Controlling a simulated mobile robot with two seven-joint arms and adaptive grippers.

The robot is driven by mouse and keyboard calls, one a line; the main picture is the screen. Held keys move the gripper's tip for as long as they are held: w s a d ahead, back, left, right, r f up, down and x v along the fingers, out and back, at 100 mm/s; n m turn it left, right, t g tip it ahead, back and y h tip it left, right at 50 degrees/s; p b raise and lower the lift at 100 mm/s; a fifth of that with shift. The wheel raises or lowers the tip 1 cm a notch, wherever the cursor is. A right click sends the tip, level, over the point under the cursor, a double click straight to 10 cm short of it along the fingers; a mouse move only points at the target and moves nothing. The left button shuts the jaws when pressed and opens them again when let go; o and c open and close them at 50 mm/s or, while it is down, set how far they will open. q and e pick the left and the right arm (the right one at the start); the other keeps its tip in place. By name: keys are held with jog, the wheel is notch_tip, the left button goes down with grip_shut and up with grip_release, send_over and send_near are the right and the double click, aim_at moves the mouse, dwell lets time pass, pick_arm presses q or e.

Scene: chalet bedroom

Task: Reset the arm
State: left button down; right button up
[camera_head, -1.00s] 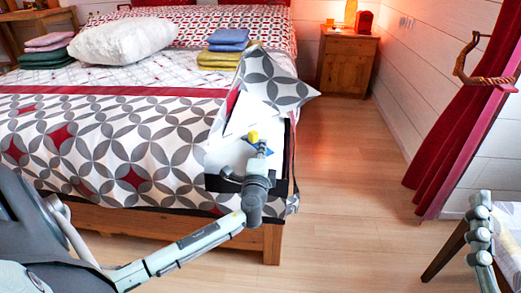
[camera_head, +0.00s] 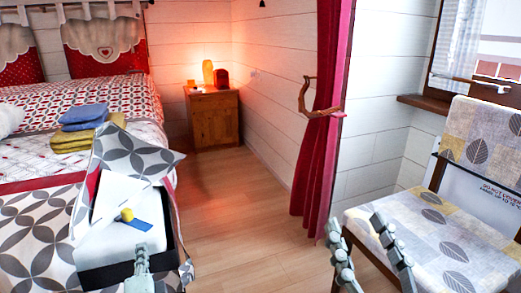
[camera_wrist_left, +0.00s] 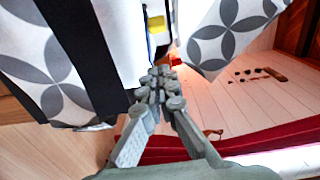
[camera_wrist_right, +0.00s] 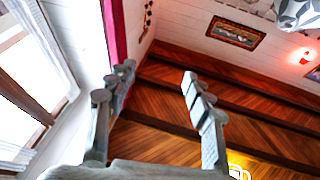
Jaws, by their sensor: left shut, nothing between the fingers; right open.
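My left gripper (camera_head: 140,268) is low at the left in the head view, in front of the black-and-white open box (camera_head: 110,275) on the bed corner. In the left wrist view its fingers (camera_wrist_left: 160,85) are together and empty. A yellow block (camera_head: 127,215) and a blue flat piece (camera_head: 139,224) show in the box beyond the fingertips. My right gripper (camera_head: 368,250) is at the lower right, in front of the chair. In the right wrist view its fingers (camera_wrist_right: 157,77) are spread apart with nothing between them. Most of both arms is out of the head view.
The bed (camera_head: 35,238) fills the left, with blue folded cloth (camera_head: 84,116) on it. A chair (camera_head: 450,225) stands at the right beside a red curtain (camera_head: 318,150). A wooden nightstand (camera_head: 212,118) stands at the back. The floor (camera_head: 235,215) between bed and curtain is clear.

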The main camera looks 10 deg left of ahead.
pick_arm(q)
jog(key=s+f+n+g+h+p, duration=0.2)
jog(key=s+f+n+g+p, duration=0.4)
jog(key=s+f, duration=0.15)
pick_arm(e)
jog(key=w+d+f+g+h, duration=0.2)
jog(key=d+f+g, duration=0.15)
jog(key=f, duration=0.55)
jog(key=w+d+f+g+h, duration=0.1)
jog(key=d+f+g+h, duration=0.2)
jog(key=f, duration=0.6)
pick_arm(q)
jog(key=s+d+f+n+g+h+p, duration=0.4)
jog(key=s+d, duration=0.4)
jog(key=s, duration=0.4)
jog(key=shift+s+d+f+g+h+p, duration=0.4)
jog(key=shift+f+g+h+p, duration=0.2)
jog(key=shift+g+h, duration=0.4)
pick_arm(e)
jog(key=s+d+f+m+g+h, duration=0.1)
jog(key=s+d+f+g+h, duration=0.1)
jog(key=s+d+f+g, duration=0.3)
jog(key=s+d+f+m+g+h, duration=0.1)
jog(key=s+d+f+g+h, duration=0.1)
jog(key=s+d+f+g, duration=0.4)
notch_tip(320, 180, down, 6)
jog(key=shift+s+d+r, duration=0.1)
jog(key=shift+s+d, duration=0.75)
jog(key=shift+s, duration=0.35)
jog(key=shift+g, duration=0.25)
